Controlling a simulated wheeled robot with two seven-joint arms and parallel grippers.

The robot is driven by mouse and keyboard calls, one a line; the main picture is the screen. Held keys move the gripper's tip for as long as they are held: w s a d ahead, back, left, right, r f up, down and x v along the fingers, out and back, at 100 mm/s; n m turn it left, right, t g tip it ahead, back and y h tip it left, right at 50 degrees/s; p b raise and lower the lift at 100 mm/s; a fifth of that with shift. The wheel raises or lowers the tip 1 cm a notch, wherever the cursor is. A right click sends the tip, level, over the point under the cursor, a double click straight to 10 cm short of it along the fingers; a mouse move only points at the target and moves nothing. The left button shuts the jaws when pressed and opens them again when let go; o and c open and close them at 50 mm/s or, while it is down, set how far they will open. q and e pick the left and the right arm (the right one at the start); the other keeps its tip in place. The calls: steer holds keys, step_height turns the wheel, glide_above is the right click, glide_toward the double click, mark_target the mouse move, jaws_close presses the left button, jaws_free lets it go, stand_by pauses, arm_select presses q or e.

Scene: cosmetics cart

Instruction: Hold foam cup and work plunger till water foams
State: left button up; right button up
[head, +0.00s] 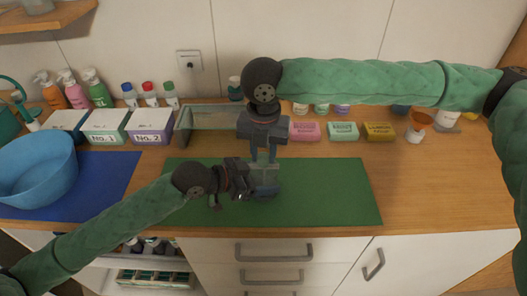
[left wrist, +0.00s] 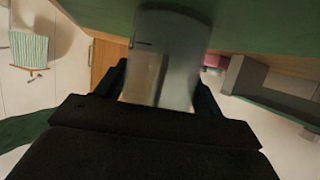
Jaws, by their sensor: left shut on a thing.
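The foam cup (head: 265,183) is a clear grey cup with a bluish lower part. It stands on the green mat (head: 335,195) in the middle of the counter. My left gripper (head: 248,183) is shut on the cup from the left. In the left wrist view the cup (left wrist: 168,60) fills the space between my left gripper's dark fingers (left wrist: 160,90). My right gripper (head: 264,155) points down directly above the cup, with its fingertips at the cup's top. The plunger is hidden or too small to make out there, and I cannot tell whether those fingers grip it. No foam can be made out.
A blue basin (head: 38,170) sits on a blue mat (head: 98,180) at the left. Boxes No. 1 (head: 105,128) and No. 2 (head: 150,128), a glass tray (head: 215,118) and soap boxes (head: 343,131) line the back. The green mat's right side is clear.

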mark_target(264, 156)
jaws_close()
steer(key=shift+r, duration=2.7)
steer(key=o, duration=0.7)
jaws_free()
steer(key=shift+c, duration=0.2)
step_height(264, 156, up, 12)
steer(key=shift+o, duration=0.4)
